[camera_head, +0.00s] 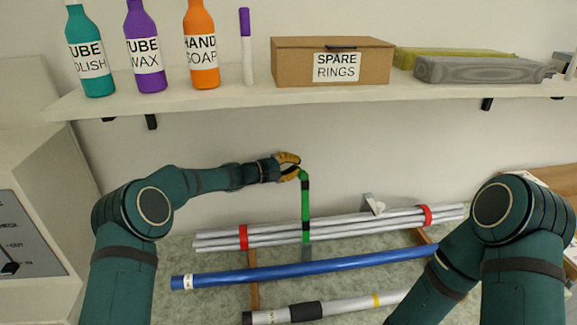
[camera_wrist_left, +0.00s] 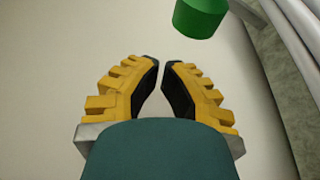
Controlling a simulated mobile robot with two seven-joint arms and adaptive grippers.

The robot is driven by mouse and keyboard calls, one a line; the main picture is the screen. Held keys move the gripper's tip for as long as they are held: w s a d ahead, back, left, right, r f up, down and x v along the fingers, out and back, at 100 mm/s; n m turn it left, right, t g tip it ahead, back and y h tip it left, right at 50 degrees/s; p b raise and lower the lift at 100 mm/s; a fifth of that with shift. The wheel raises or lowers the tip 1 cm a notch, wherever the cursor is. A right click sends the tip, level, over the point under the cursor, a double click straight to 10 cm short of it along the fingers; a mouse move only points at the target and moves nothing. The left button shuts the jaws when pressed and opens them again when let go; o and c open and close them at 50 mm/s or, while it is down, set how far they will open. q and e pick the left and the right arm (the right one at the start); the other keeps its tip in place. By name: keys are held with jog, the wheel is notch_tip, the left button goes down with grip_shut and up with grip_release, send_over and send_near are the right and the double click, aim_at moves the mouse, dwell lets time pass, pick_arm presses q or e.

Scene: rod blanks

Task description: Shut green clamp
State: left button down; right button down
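The green clamp (camera_head: 306,205) has a long green lever with dark bands. The lever stands upright above the silver tube bundle, its lower end at a grey block. My left gripper (camera_head: 298,168) is by the lever's top end. In the left wrist view, the yellow fingers (camera_wrist_left: 162,62) curve together until their tips nearly meet, with nothing between them. The green end of the lever (camera_wrist_left: 201,16) lies beyond the tips and a little right, apart from them in that view. My right arm shows at the right; its gripper is out of view.
The silver tubes (camera_head: 330,226) have red bands. A blue tube (camera_head: 300,270) and another silver tube (camera_head: 345,305) lie in front. A shelf (camera_head: 260,97) above holds bottles, a marker and a cardboard box (camera_head: 300,60). A grey panel (camera_head: 25,240) stands at left.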

pick_arm(q)
jog(key=shift+s+d+r, duration=0.15)
jog(key=shift+s+r, duration=0.05)
jog(key=shift+s, duration=0.5)
jog(key=shift+s+d+r, duration=0.1)
jog(key=shift+s+r, duration=0.1)
jog(key=shift+s, duration=0.5)
